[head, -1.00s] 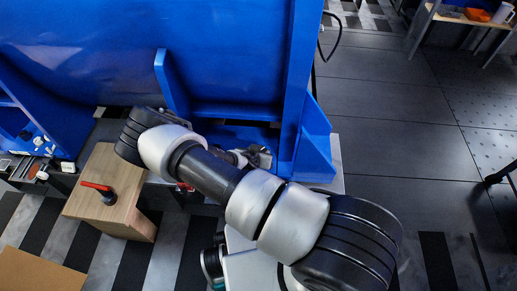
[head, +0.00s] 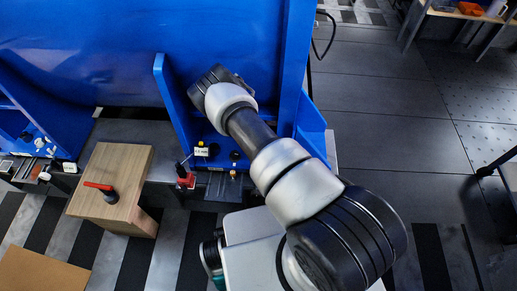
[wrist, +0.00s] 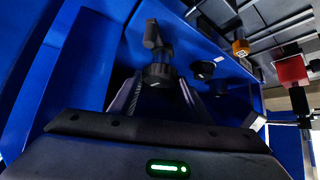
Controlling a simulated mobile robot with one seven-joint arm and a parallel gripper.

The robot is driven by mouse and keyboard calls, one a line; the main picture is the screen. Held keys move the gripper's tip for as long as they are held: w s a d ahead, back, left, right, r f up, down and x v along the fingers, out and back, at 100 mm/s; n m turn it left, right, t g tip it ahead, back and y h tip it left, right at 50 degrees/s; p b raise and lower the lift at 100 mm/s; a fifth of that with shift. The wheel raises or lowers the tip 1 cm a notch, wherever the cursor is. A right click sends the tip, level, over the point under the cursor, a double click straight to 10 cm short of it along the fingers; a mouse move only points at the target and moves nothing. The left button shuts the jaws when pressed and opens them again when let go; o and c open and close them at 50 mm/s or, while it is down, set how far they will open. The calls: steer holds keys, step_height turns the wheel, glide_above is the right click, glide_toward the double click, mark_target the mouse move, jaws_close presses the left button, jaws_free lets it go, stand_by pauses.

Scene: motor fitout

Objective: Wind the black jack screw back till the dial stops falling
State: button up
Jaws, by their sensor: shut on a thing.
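In the wrist view my gripper (wrist: 159,84) is shut on a black screw (wrist: 157,72) with a ridged collar, which stands out from the blue frame. I take it to be the black jack screw. A narrower black piece extends beyond the collar. In the head view my forearm and wrist cover the gripper and this screw. I cannot make out a dial face or reading.
Another black knob (wrist: 204,70) sits close right of my gripper, and a brass-coloured fitting (wrist: 241,47) lies further right. Blue frame walls (head: 177,105) rise around the wrist. A wooden block (head: 125,170) with a red-handled lever (head: 103,188) stands left.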

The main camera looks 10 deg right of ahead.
steer(key=shift+w+r, duration=0.1)
stand_by(0.4)
steer(key=o, duration=1)
steer(key=shift+o, duration=0.2)
steer(key=p+v, duration=0.4)
steer(key=v, duration=1.3)
steer(key=shift+s, duration=0.2)
steer(key=shift+r, duration=0.15)
